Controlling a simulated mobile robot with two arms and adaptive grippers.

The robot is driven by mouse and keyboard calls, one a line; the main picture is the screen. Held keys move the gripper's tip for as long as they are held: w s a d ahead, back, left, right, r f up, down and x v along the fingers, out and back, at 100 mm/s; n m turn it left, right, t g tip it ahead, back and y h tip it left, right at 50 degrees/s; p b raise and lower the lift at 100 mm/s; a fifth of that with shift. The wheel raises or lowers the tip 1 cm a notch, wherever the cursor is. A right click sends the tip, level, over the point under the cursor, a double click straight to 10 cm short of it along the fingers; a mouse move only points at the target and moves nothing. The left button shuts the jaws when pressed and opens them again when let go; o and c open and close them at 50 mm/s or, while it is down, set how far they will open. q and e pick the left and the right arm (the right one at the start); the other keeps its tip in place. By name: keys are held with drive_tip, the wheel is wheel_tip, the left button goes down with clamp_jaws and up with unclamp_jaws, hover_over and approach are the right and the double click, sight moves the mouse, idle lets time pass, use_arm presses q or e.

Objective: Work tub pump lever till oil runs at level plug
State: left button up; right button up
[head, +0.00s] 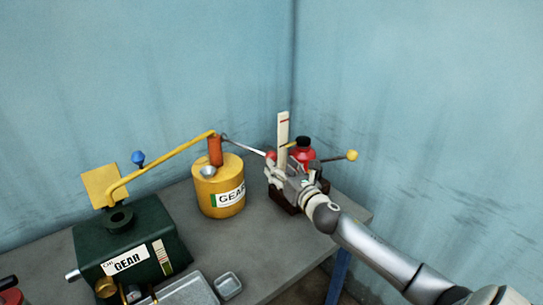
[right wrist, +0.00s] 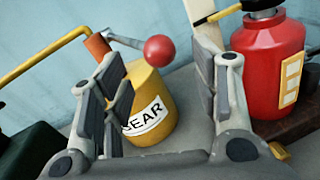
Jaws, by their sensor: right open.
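The yellow tub (head: 220,200) labelled GEAR stands on the bench with an orange pump (head: 215,151) on top. Its lever (head: 243,145) runs right to a red ball knob (head: 271,155). A yellow hose (head: 165,162) arches left to the dark green gear housing (head: 140,240); its end is near the round top opening (head: 119,217). My right gripper (head: 278,172) is open beside the knob. In the right wrist view, the knob (right wrist: 160,49) shows ahead of the gap between the open fingers (right wrist: 165,95), not gripped. I cannot clearly identify the level plug or see oil running. My left gripper is out of view.
A red bottle (head: 303,154) with a black cap stands in a dark holder (head: 286,204) close to my right gripper, with a pale upright strip (head: 283,130) beside it. A metal tray (head: 187,291) and small dish (head: 228,286) lie in front. Walls rise behind the bench.

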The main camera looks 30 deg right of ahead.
sight(274, 160)
drive_tip(key=shift+w+d+p, duration=0.15)
drive_tip(key=shift+w+p, duration=0.1)
drive_tip(key=shift+w, duration=1.4)
drive_tip(key=shift+w+d+p, duration=0.15)
drive_tip(key=shift+w+p, duration=0.1)
drive_tip(key=shift+w, duration=1.4)
clamp_jaws()
